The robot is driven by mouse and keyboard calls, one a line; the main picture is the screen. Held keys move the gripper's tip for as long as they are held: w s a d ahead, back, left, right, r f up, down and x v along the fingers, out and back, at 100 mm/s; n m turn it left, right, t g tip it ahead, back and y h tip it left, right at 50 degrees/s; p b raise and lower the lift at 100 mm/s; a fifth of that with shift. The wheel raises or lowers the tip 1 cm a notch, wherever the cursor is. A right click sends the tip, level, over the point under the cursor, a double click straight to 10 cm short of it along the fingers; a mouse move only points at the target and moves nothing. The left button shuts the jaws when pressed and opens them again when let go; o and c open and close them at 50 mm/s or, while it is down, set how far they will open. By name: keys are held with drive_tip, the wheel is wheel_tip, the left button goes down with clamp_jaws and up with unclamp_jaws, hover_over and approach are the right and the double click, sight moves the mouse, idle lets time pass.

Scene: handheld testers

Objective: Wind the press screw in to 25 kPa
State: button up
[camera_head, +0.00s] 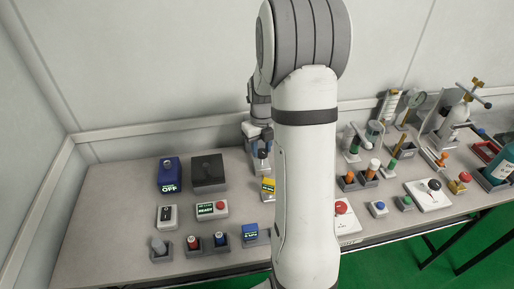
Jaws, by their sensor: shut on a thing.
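My gripper (262,157) points down near the middle of the bench, partly behind my own white arm. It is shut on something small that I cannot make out. A yellow tester with a display (268,186) is just below the fingertips, partly covered by my arm. Whether it touches the fingers is unclear. A metal device with a crossbar handle (470,93) stands at the back right and may be the press screw, well away from my gripper.
A blue box marked OFF (169,174), a black box (209,172) and small testers stand on the left of the bench (110,215). Several holders and button boxes crowd the right, with a teal bottle (499,165) at the edge. My arm hides the bench middle.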

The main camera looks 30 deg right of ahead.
sight(261, 151)
drive_tip(key=shift+w+r+m, duration=0.2)
drive_tip(key=shift+m, duration=0.5)
drive_tip(key=o, duration=1)
drive_tip(key=shift+s+f, duration=0.1)
drive_tip(key=shift+f, duration=0.05)
drive_tip(key=shift+r, duration=3.9)
